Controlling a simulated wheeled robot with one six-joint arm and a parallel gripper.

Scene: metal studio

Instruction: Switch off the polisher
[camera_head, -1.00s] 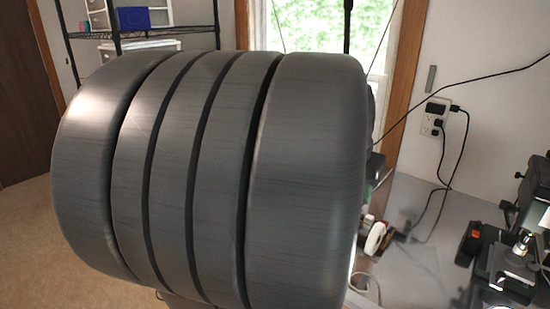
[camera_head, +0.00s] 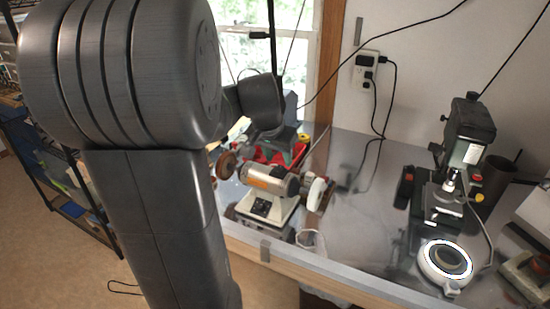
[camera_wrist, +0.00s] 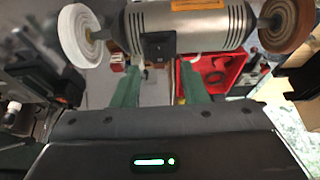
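The polisher (camera_head: 268,180) stands on the bench, with a silver motor body, an orange label, a brown wheel at its left and a white wheel at its right. In the head view its pale base carries a black panel (camera_head: 262,208). In the wrist view the motor body (camera_wrist: 205,28) lies across the top, with a black switch box (camera_wrist: 160,44) on it. My gripper (camera_wrist: 157,70) shows two green fingers, apart with nothing between them. They point toward the polisher near the switch box, with no contact visible. I cannot tell the switch's position.
A red tray (camera_wrist: 213,74) lies near the polisher. A dark microscope-like device (camera_head: 465,150) and a white ring (camera_head: 446,262) stand at the right of the bench. Cords run from a wall outlet (camera_head: 366,68). Bare bench (camera_head: 355,215) lies between them.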

